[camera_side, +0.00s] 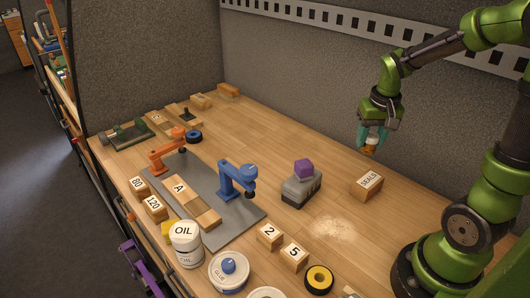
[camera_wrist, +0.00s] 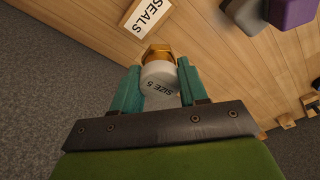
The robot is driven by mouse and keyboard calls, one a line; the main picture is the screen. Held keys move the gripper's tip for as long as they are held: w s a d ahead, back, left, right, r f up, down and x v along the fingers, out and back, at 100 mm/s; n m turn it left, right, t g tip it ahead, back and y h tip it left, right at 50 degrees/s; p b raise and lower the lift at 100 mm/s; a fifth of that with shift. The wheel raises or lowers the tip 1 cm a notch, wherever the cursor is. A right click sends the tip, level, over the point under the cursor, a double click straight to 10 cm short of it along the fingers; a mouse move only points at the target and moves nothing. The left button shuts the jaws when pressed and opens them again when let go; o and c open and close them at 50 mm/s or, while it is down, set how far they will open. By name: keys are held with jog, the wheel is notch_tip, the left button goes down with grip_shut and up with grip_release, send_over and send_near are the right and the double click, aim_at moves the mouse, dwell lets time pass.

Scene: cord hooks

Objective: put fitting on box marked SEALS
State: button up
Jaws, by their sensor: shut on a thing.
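In the side view the fitting (camera_side: 370,150) shows as a small brass piece under the fingers, held above the bench. The wooden box marked SEALS (camera_side: 367,187) stands on the bench below my gripper and slightly toward the viewer. Its labelled top also shows at the top of the wrist view (camera_wrist: 147,14). Nothing lies on the visible part of its top.
A grey block with a purple cube on top (camera_side: 302,183) stands left of the SEALS box. A blue clamp (camera_side: 238,181) stands on a grey mat farther left. Boxes marked 2 (camera_side: 269,237) and 5 (camera_side: 293,253) are nearer the front.

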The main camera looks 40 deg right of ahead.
aim_at(368, 178)
jog(key=shift+s+a+r+m, duration=0.1)
jog(key=shift+s+a+m, duration=0.1)
jog(key=shift+s, duration=0.4)
jog(key=shift+s+a+r+m, duration=0.1)
jog(key=shift+s+m, duration=0.1)
jog(key=shift+s, duration=0.4)
jog(key=f, duration=0.3)
jog(key=shift+s+f, duration=0.25)
jog(key=shift+f, duration=2.3)
jog(key=shift+f, duration=0.15)
jog(key=o, duration=1.1)
